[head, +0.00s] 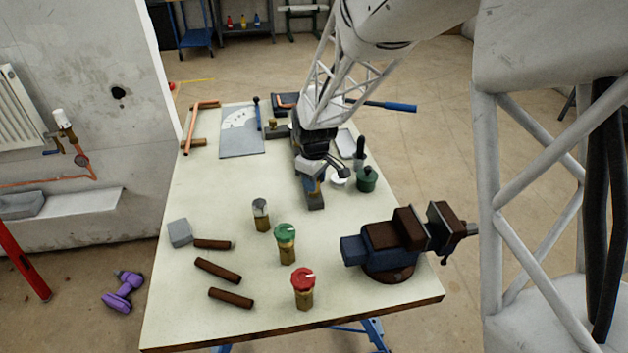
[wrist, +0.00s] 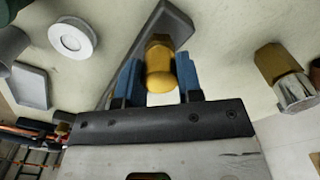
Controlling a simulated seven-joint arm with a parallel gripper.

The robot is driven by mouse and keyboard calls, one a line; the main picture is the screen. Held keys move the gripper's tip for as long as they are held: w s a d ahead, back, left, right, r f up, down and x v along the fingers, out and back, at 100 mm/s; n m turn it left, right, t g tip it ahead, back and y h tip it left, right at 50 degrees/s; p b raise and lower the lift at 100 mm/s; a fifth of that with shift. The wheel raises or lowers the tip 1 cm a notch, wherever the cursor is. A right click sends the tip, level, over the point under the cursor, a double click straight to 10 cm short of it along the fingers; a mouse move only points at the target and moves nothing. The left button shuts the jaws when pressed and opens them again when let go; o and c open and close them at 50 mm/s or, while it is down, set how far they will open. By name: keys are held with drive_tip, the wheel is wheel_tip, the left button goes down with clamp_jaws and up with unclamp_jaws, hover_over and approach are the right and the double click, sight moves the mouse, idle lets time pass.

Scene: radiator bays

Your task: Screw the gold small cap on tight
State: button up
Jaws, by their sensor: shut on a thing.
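My gripper (wrist: 160,80) has two blue fingers closed on a gold small cap (wrist: 159,66) with a rounded end and a wider, hex-like part. A grey bar-shaped piece (wrist: 180,22) lies just beyond it in the wrist view; whether the cap touches it I cannot tell. In the head view my gripper (head: 313,188) is low over the middle of the table, and the cap is hidden there. A brass fitting with a chrome top (head: 261,215) stands to its lower left; a brass and chrome fitting also shows in the wrist view (wrist: 285,75).
Fittings with a green cap (head: 285,232) and a red cap (head: 303,280) stand nearer the front. A blue and brown vise (head: 390,245) is at right. Brown rods (head: 218,270) lie at left. A green pot (head: 366,179) and a white roll (wrist: 73,37) are close to my gripper.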

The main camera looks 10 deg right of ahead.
drive_tip(key=m, duration=0.3)
drive_tip(key=shift+m, duration=0.4)
drive_tip(key=m, duration=1.1)
drive_tip(key=shift+m, duration=0.4)
drive_tip(key=m, duration=0.6)
drive_tip(key=shift+m, duration=0.3)
drive_tip(key=m, duration=0.6)
drive_tip(key=o, duration=0.9)
drive_tip(key=shift+c, duration=0.2)
